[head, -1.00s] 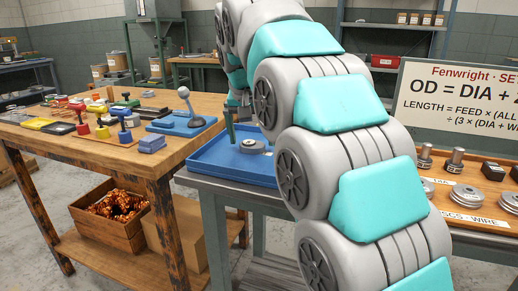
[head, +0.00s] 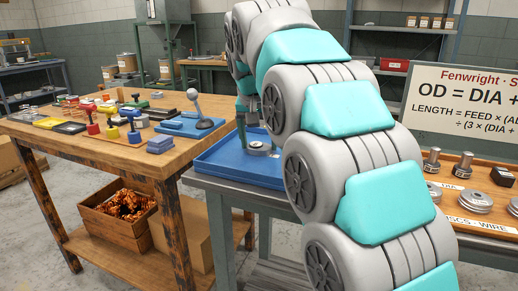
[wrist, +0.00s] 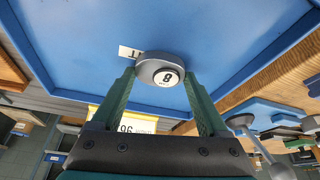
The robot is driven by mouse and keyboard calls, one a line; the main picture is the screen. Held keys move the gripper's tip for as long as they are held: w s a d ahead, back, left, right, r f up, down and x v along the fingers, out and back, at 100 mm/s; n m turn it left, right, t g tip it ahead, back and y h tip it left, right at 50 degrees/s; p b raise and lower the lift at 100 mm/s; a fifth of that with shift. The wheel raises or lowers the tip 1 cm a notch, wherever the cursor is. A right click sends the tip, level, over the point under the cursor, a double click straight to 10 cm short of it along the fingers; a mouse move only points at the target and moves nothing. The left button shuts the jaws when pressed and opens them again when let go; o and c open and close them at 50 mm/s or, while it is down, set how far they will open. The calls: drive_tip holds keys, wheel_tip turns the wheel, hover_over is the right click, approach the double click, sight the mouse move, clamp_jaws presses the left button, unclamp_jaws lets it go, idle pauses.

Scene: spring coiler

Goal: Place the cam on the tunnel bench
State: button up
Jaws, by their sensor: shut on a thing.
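The cam is a round grey disc with a white label marked 8 on its face (wrist: 158,68). In the head view it shows as a small grey disc (head: 258,149) low over the blue tray (head: 215,162), partly hidden by my arm. My gripper (wrist: 160,78) is shut on the cam, its two green fingers on opposite sides of it. I cannot tell whether the cam touches the tray floor. A wooden bench (head: 125,153) stands left of the tray; I cannot tell whether it is the tunnel bench.
The wooden bench holds several colored-handled tools and a blue fixture with a ball-topped lever (head: 200,118). A crate of copper coils (head: 118,210) sits on its lower shelf. To the right stand a sign (head: 455,103) and several metal discs. My arm blocks the middle.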

sight(260, 142)
clamp_jaws()
drive_tip(key=shift+r, duration=0.15)
drive_tip(key=shift+r, duration=1.65)
drive_tip(key=s+d+b, duration=0.1)
drive_tip(key=s, duration=0.4)
drive_tip(key=s+d+r+b, duration=0.1)
drive_tip(key=s+d, duration=0.1)
drive_tip(key=s, duration=0.3)
drive_tip(key=s+d+b, duration=0.1)
drive_tip(key=s, duration=0.4)
drive_tip(key=shift+s+d+r, duration=0.15)
drive_tip(key=shift+s+r, duration=0.05)
drive_tip(key=shift+s, duration=0.05)
